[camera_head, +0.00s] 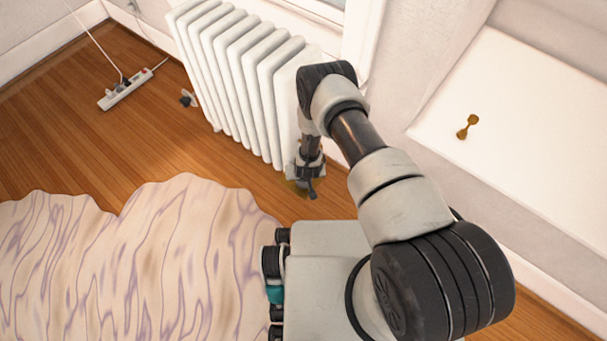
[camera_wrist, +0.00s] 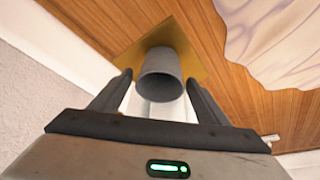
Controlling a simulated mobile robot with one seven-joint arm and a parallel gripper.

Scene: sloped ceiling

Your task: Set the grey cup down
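The grey cup (camera_wrist: 160,62) shows in the wrist view between my gripper's fingers, its round mouth facing the camera. It appears to stand on a flat gold square (camera_wrist: 200,66) above the wooden floor. My gripper (camera_wrist: 159,76) is open, with one finger on each side of the cup and a narrow gap visible on both sides. In the head view my gripper (camera_head: 310,188) points down beside the radiator, low over the gold square (camera_head: 296,189). The cup cannot be made out there behind my gripper.
A white radiator (camera_head: 235,75) stands close by my gripper. A pale wavy rug (camera_head: 130,265) covers the floor at lower left. A power strip (camera_head: 125,90) lies farther back. A small gold hourglass-shaped object (camera_head: 467,127) sits on the white ledge (camera_head: 510,110) at right.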

